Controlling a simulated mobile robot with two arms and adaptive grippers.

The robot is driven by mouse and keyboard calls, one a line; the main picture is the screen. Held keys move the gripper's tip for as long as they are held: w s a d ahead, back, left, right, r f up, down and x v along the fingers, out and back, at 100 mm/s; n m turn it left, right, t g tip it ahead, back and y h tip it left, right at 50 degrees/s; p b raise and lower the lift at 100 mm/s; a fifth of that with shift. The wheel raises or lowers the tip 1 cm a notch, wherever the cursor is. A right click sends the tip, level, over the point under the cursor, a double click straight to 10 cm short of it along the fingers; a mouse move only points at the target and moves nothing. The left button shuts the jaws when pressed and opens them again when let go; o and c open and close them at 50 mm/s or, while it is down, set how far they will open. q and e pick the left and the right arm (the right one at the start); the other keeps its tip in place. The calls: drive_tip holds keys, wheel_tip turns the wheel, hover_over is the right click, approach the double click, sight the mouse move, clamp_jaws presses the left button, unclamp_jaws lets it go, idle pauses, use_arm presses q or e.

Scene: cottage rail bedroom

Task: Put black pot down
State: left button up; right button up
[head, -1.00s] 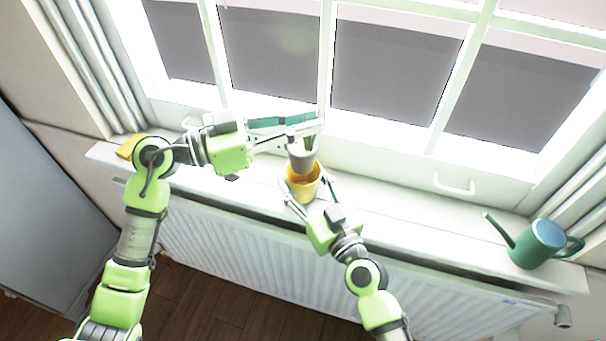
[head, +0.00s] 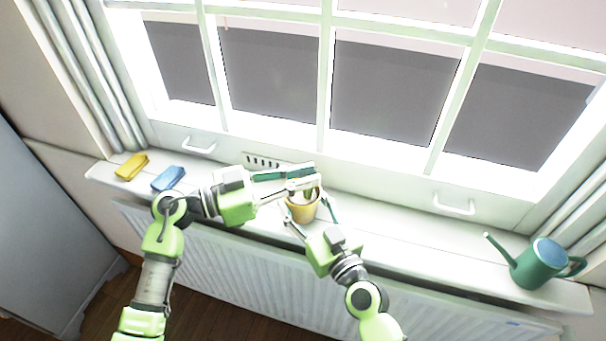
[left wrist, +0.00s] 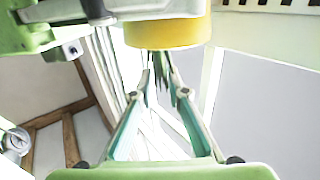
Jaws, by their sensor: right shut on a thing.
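The yellow pot (head: 303,213) stands at the windowsill, and its underside and side show in the left wrist view (left wrist: 165,33). My right gripper (head: 307,208) is shut on the yellow pot, one finger on each side. Green leaves (head: 309,188) rise at its mouth and also show in the left wrist view (left wrist: 162,72). No black pot is clearly visible; the small grey pot seen earlier is hidden at the yellow pot's mouth. My left gripper (head: 308,177) is over that mouth, its fingertips (left wrist: 166,84) on either side of the leaves; its grip is hidden.
A yellow block (head: 132,166) and a blue block (head: 168,178) lie on the left of the sill. A green watering can (head: 540,263) stands at the right end. A ribbed radiator (head: 230,260) is below. The sill between pot and can is clear.

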use_arm(q)
drive_tip(key=o, duration=0.3)
drive_tip(key=v, duration=1.2)
drive_tip(key=shift+r, duration=0.1)
use_arm(e)
drive_tip(key=o, duration=1.3)
drive_tip(key=shift+c, duration=0.2)
